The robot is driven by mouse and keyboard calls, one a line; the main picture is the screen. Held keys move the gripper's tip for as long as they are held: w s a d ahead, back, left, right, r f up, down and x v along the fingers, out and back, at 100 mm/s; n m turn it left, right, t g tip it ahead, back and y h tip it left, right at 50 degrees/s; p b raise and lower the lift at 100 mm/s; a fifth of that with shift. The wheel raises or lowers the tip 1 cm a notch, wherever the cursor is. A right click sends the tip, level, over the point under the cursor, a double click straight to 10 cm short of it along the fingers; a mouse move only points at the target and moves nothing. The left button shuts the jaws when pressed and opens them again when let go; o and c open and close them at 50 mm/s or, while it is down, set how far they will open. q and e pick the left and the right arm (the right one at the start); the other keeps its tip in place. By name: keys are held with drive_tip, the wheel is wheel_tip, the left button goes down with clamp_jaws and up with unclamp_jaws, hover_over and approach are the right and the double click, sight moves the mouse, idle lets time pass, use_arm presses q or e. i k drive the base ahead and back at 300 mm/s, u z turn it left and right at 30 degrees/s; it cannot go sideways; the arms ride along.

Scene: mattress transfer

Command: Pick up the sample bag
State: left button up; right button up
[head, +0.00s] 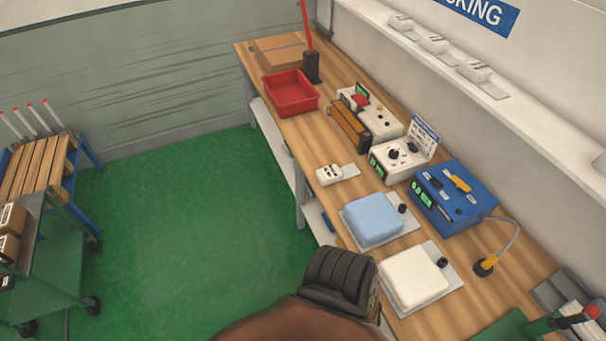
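I cannot make out anything that is clearly a sample bag in the head view. A light blue cushion-like block (373,220) lies on a grey plate on the wooden workbench (318,141). A white cushion-like block (413,278) lies on another grey plate nearer to me. I cannot tell whether either one is a bag. A red open tray (290,93) stands toward the bench's far end and looks empty. Neither of my grippers is recognisable in the view.
A cardboard box (279,50) lies behind the tray. White instruments (402,158) and a blue instrument (452,197) line the wall side. A black ribbed object (340,276) partly overlaps the bench's near edge. A cart (50,255) stands left; green floor between is clear.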

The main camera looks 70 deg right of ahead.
sight(327, 175)
drive_tip(key=i, duration=0.9)
drive_tip(key=z, duration=2.3)
